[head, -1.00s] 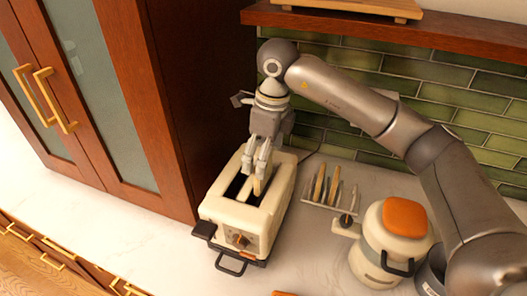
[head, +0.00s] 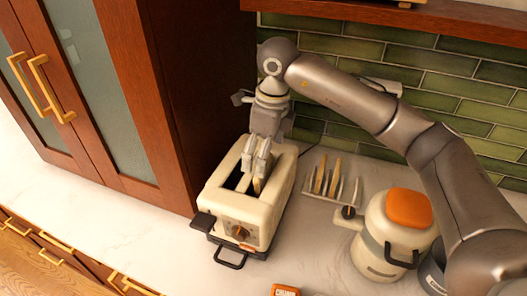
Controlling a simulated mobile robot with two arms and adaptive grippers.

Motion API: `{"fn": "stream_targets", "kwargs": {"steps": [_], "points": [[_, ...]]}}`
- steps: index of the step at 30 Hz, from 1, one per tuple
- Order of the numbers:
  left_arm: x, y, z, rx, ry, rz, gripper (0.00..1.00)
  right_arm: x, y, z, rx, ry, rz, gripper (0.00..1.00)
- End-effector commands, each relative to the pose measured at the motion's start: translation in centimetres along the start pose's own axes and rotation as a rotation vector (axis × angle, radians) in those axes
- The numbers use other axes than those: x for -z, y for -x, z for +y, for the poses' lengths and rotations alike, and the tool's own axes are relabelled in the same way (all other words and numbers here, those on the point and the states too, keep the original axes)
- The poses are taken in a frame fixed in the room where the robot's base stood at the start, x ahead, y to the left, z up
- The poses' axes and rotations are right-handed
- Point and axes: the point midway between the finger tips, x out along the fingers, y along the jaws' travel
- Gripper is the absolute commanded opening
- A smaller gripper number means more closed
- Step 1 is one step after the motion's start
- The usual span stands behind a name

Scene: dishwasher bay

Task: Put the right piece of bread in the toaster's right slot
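The cream toaster (head: 235,214) stands on the counter beside the tall cabinet, with two long slots on top and its dial and black levers facing the front. My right gripper (head: 257,168) is over the toaster, its fingers pointing down. It appears shut on a tan slice of bread (head: 257,186), whose lower part is down in the right slot. The left slot looks dark and empty. A toast rack (head: 347,194) to the right of the toaster holds more tan slices (head: 321,173). My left gripper is not in view.
A cream canister with an orange lid (head: 408,208) stands right of the rack, under my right arm. An orange box (head: 286,290) lies at the bottom edge. The wooden cabinet (head: 165,110) rises close on the toaster's left. The front left counter is clear.

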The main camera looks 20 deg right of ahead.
Motion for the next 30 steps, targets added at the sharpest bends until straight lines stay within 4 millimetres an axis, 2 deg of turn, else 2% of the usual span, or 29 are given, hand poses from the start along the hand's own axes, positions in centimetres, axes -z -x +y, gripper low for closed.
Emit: {"fn": "stream_targets", "kwargs": {"steps": [9, 13, 24, 30], "points": [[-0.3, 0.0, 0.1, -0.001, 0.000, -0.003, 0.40, 0.0, 0.1, 0.0, 0.000, 0.000, 0.000, 1.00], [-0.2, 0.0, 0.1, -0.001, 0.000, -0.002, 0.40, -0.1, 1.1, 0.0, 0.001, 0.000, -0.002, 1.00], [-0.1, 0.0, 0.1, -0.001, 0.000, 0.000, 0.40, -0.1, 8.6, 0.0, 0.002, 0.000, -0.003, 1.00], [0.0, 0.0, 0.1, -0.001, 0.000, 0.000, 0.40, -0.1, 11.3, 0.0, 0.002, -0.001, -0.001, 1.00]]}}
